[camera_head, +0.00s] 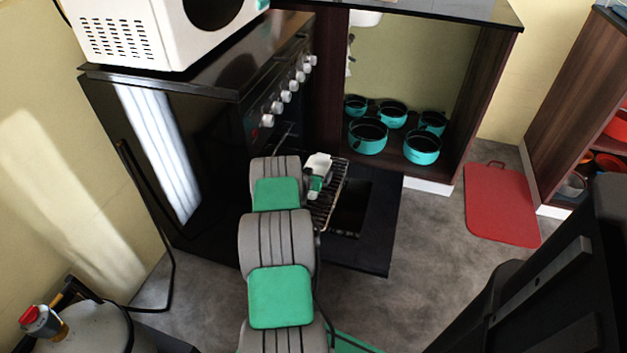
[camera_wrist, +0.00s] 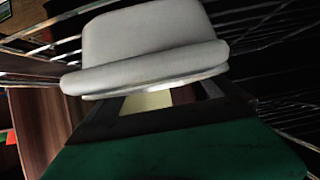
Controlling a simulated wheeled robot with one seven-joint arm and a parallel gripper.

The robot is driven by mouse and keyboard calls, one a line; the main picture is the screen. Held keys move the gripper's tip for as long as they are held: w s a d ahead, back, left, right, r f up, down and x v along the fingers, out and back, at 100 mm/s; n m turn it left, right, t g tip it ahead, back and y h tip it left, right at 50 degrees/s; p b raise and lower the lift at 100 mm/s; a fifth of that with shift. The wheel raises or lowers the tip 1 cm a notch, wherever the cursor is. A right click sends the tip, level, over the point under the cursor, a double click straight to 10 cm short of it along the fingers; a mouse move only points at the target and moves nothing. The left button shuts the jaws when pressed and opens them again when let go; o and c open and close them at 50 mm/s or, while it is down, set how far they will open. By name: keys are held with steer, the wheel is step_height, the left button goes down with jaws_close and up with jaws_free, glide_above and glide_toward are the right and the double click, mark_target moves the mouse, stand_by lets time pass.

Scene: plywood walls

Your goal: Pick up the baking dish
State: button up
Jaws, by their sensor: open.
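The baking dish appears to be the pale white piece (camera_head: 319,162) at the oven rack in the head view. In the wrist view a pale grey-white body with a wide rounded rim (camera_wrist: 150,60) fills the upper middle, and wire bars show on both sides of it. My gripper (camera_head: 315,185) is at the rack, right by the white piece, with its fingers mostly hidden in the head view. In the wrist view, dark finger parts of my gripper (camera_wrist: 165,105) are spread apart close below the rim. Whether they touch it I cannot tell.
The black oven (camera_head: 200,150) has its door (camera_head: 375,225) folded down and a wire rack (camera_head: 330,205) slid out. A microwave (camera_head: 150,30) stands on top. Teal pots (camera_head: 368,136) sit in the open cabinet to the right. A red board (camera_head: 500,205) lies on the floor.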

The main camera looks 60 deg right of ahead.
steer(key=c, duration=1.8)
steer(key=shift+w+r, duration=0.1)
steer(key=shift+r, duration=0.15)
